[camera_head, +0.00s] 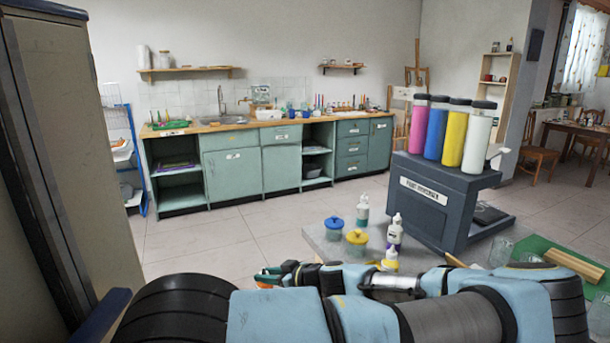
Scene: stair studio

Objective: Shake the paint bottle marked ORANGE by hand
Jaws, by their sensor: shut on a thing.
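My gripper (270,276) shows small at the lower middle, beyond my arm, left of the work table's near corner. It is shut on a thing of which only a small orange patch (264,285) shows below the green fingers. My arm hides most of it, and no ORANGE marking can be read. Small white squeeze bottles stand on the table: one at the back (362,211), one with a dark label (396,232), and one with yellow on it (391,260) at the front, partly hidden by my arm.
The grey table (320,238) also holds a blue-lidded jar (334,230), a yellow-lidded jar (356,243) and a dark paint dispenser (425,208) with tall colour cylinders. Glass jars and a green mat (545,248) lie right. Open floor (220,250) stretches to the teal cabinets (232,170).

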